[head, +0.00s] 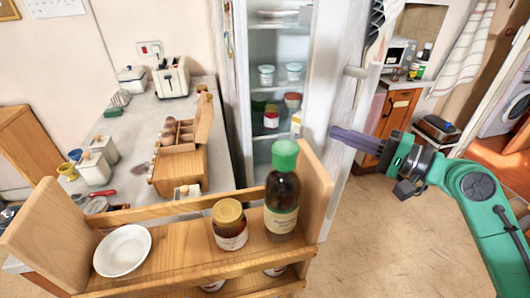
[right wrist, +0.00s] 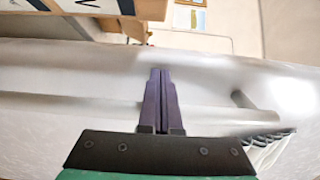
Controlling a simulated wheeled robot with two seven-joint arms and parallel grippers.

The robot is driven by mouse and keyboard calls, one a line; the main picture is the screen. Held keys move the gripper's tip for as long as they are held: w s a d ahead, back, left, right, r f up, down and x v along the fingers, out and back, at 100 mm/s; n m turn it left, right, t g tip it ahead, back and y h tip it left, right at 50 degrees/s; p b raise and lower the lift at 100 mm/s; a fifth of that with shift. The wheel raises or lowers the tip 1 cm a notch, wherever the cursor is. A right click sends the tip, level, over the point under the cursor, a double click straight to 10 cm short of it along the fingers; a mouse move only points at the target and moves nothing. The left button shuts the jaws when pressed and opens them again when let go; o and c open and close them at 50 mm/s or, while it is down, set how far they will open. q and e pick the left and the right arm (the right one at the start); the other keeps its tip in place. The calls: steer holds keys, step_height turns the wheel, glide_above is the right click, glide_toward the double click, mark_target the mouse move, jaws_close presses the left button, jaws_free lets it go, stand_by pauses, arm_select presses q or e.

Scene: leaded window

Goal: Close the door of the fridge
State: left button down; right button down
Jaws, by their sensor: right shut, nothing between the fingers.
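The fridge (head: 229,70) stands open in the middle of the head view, with jars and tubs on its shelves. Its pale door (head: 346,45) is swung out toward me on the right side of the opening. A short handle (head: 355,72) sticks out from the door's outer side. My right gripper (head: 333,133) is shut and empty, its purple fingers pointing left at the door's outer side, below the handle. In the right wrist view the shut fingertips (right wrist: 160,72) lie over the pale door (right wrist: 80,75). I cannot tell whether they touch it. My left gripper is out of view.
A wooden rack (head: 170,272) with a white bowl (head: 122,250), a jar (head: 229,225) and a green-capped bottle (head: 283,190) stands close in front. A grey counter (head: 140,125) with a toaster (head: 172,77) is at left. Floor (head: 400,240) is clear at lower right.

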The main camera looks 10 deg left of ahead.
mark_target(329, 127)
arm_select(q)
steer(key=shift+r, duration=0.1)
arm_select(e)
steer(key=shift+a, duration=0.15)
